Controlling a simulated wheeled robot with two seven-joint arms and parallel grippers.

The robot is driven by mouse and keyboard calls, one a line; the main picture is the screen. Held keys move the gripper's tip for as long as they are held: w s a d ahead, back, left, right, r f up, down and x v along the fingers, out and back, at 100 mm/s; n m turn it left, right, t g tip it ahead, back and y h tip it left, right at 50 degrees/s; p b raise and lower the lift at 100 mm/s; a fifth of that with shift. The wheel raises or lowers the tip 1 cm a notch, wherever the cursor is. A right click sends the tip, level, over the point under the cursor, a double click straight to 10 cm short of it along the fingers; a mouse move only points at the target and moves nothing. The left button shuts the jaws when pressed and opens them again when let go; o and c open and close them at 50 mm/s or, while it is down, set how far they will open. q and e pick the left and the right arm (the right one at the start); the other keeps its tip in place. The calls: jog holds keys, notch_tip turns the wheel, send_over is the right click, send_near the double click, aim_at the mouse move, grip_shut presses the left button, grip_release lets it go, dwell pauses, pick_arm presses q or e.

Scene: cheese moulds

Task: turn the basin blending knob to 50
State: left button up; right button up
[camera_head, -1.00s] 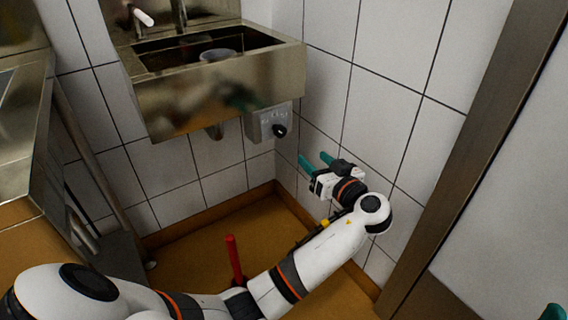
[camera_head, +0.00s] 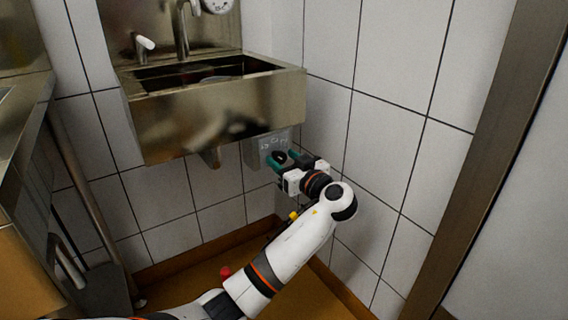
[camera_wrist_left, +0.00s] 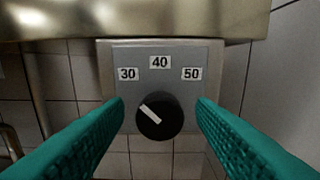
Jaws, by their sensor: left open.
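The blending knob (camera_wrist_left: 159,116) is a round black dial with a white pointer line, on a grey panel (camera_wrist_left: 203,55) marked 30, 40 and 50. In the left wrist view the pointer slants to the upper left, toward the 30 side. The knob also shows in the head view (camera_head: 279,157), below the steel basin (camera_head: 222,112). My left gripper (camera_wrist_left: 160,112) is open, its teal fingers on either side of the knob with gaps visible; contact cannot be seen. It also shows at the panel in the head view (camera_head: 284,160). My right gripper is out of view.
The basin's underside is close above the panel. A tiled wall (camera_head: 395,130) is close on the right, with a steel post (camera_head: 475,170) further right. A red-topped object (camera_head: 225,272) stands low near my left arm. A dark bin-like object (camera_head: 100,290) is at the lower left.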

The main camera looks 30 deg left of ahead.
pick_arm(q)
jog(key=shift+w+a, duration=0.1)
jog(key=shift+a, duration=0.1)
jog(key=c, duration=0.9)
jog(key=shift+c, duration=0.2)
